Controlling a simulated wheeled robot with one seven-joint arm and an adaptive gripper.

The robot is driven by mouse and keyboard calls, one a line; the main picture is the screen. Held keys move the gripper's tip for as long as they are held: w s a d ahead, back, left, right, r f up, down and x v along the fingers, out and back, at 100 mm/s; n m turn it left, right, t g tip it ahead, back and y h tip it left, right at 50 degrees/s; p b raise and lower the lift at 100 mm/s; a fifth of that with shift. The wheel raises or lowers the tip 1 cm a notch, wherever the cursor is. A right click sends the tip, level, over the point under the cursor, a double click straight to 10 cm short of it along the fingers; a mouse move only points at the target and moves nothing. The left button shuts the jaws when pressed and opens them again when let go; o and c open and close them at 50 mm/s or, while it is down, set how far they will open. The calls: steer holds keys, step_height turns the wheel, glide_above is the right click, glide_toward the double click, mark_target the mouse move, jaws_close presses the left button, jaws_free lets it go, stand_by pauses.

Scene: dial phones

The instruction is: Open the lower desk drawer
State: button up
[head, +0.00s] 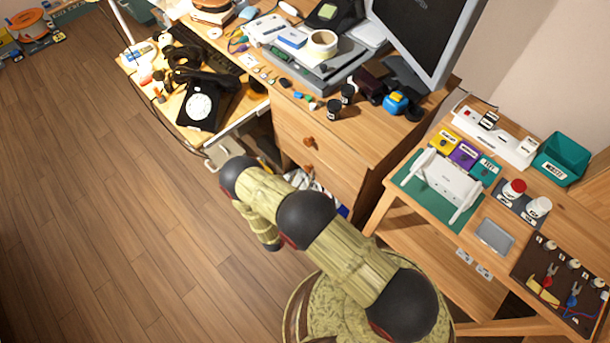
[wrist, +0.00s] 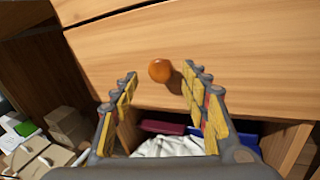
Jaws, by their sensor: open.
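The lower drawer (wrist: 235,45) has a plain wooden front and looks shut in the wrist view. Its round orange-brown knob (wrist: 160,71) sits between and just beyond the tips of my open gripper (wrist: 162,77). The fingers are on either side of the knob, and nothing is held; contact is not visible. In the head view the lower drawer (head: 334,188) is below the upper drawer (head: 330,155) in the wooden desk. Its knob (head: 308,169) shows there too, while my arm hides part of the front.
Under the drawer is an open space with white crumpled cloth (wrist: 170,146) and a dark red item (wrist: 162,127). Small boxes (wrist: 68,125) are at left.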

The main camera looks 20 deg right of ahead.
steer(key=shift+b+x, duration=0.3)
steer(key=shift+x, duration=1.15)
steer(key=shift+c, duration=0.6)
jaws_close()
